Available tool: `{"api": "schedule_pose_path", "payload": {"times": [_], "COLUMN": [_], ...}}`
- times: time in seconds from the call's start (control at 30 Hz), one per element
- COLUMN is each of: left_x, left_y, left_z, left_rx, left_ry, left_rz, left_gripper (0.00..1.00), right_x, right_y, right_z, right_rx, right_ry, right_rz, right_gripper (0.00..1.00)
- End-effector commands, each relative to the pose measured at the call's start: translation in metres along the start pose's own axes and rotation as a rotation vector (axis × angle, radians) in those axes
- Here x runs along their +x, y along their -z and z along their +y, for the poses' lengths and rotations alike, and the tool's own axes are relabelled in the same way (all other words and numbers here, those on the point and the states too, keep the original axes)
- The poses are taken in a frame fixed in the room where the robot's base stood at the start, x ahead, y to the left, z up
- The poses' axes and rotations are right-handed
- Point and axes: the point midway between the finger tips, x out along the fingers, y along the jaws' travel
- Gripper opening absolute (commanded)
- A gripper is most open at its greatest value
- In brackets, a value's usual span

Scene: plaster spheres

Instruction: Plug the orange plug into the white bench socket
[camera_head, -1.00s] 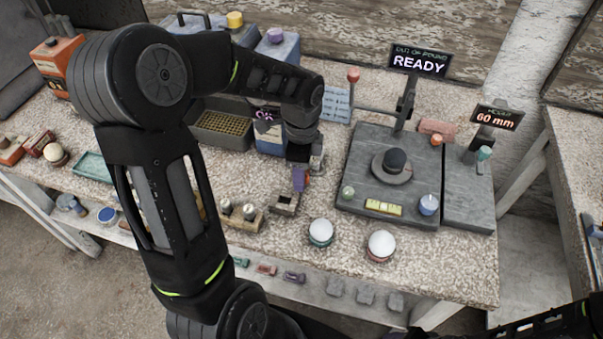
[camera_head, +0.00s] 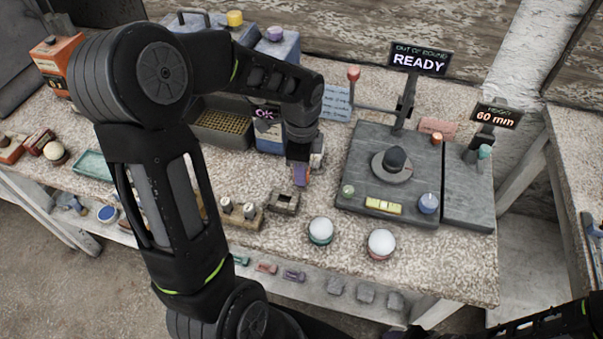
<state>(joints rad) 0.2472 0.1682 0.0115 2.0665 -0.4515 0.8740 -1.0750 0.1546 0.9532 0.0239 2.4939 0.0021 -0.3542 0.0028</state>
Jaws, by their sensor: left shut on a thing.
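My left gripper (camera_head: 302,170) points down over the bench, behind the small square-holed block. It is shut on a small piece with an orange side (camera_head: 309,176), which I take to be the orange plug; a purple face shows beside it. The fingers and wrist hide most of it. A whitish part (camera_head: 318,157) shows just behind the fingers; I cannot tell whether it is the white bench socket or whether the plug touches it.
The square-holed block (camera_head: 285,201) stands in front of the gripper. Two white spheres (camera_head: 320,230) (camera_head: 381,243) sit on stands near the front edge. The grey gauge plate (camera_head: 350,195) is to the right. A box with an OK display (camera_head: 268,140) stands behind my wrist.

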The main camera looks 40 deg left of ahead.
Motion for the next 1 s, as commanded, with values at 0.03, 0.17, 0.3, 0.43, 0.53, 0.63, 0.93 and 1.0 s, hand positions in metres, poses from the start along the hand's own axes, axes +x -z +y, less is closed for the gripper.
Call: {"api": "schedule_pose_path", "payload": {"times": [0.03,0.17,0.3,0.43,0.53,0.63,0.93,1.0], "left_x": [0.0,0.0,0.0,0.0,0.0,-0.001,-0.031,-0.045], "left_y": [0.0,0.0,0.0,0.0,0.0,0.0,0.0,0.001], "left_z": [0.0,0.0,0.0,0.0,0.0,0.0,-0.001,-0.002], "left_rx": [0.0,0.0,0.0,0.0,0.0,0.0,-0.001,0.0], "left_ry": [0.0,0.0,0.0,0.0,0.0,0.0,0.005,0.006], "left_rz": [0.0,0.0,0.0,0.0,0.0,0.0,0.001,0.001], "left_gripper": [0.14,0.03,0.0,0.0,0.0,0.0,0.0,0.0], "right_x": [0.0,0.0,0.0,0.0,0.0,0.0,0.003,0.004], "right_y": [0.0,0.0,0.0,0.0,0.0,0.0,0.0,0.0], "right_z": [0.0,0.0,0.0,0.0,0.0,0.0,0.001,0.001], "right_rx": [0.0,0.0,0.0,0.0,0.0,0.0,-0.001,-0.001], "right_ry": [0.0,0.0,0.0,0.0,0.0,0.0,0.001,0.001], "right_rz": [0.0,0.0,0.0,0.0,0.0,0.0,0.001,0.001], "right_gripper": [0.52,0.52,0.52,0.52,0.52,0.52,0.52,0.52]}}
